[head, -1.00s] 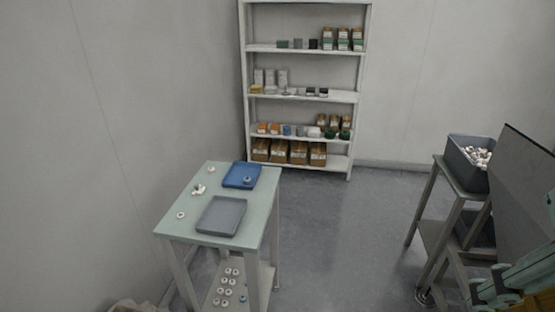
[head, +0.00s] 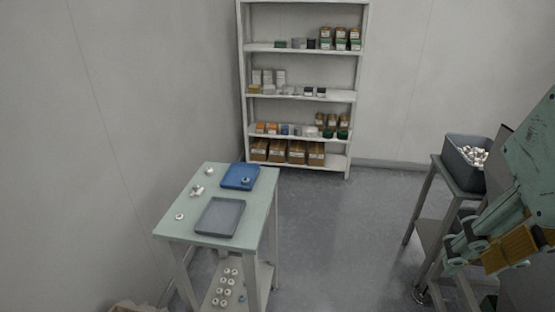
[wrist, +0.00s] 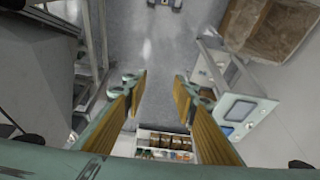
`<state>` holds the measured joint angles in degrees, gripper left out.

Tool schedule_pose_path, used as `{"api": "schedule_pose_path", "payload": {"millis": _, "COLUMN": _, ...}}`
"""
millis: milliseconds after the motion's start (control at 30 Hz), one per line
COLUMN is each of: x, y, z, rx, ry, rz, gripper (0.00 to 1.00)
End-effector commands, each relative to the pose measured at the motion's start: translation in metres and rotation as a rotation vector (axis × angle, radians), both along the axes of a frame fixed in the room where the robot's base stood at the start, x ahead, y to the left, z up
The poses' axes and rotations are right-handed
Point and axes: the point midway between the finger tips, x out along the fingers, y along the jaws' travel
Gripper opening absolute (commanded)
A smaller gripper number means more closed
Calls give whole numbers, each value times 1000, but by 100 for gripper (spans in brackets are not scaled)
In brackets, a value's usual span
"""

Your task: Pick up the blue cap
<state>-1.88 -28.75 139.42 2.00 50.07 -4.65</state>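A small blue-grey cap (head: 245,181) sits in the blue tray (head: 232,185) on the pale green table (head: 177,229). A small blue item (head: 241,299), possibly another cap, lies on the table's lower shelf beside white caps. My gripper (head: 462,243) is at the right of the head view, far from the table. In the wrist view my gripper (wrist: 160,82) is open, with two separated fingers and nothing between them. The table and its trays show at the right there; the cap is too small to make out.
An empty grey tray (head: 221,217) and several white caps (head: 197,190) are on the table. A stocked shelf rack (head: 300,97) stands against the back wall. A dark bin of white parts (head: 465,158) sits on a stand at the right. The floor between is clear.

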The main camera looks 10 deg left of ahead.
Motion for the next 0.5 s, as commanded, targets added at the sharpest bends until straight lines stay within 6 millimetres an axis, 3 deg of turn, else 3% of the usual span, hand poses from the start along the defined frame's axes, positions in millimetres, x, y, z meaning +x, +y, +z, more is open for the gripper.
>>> {"api": "schedule_pose_path", "payload": {"millis": 500, "x": 104, "y": 47, "z": 32, "rx": 14, "ry": 10, "rz": 184, "gripper": 26}}
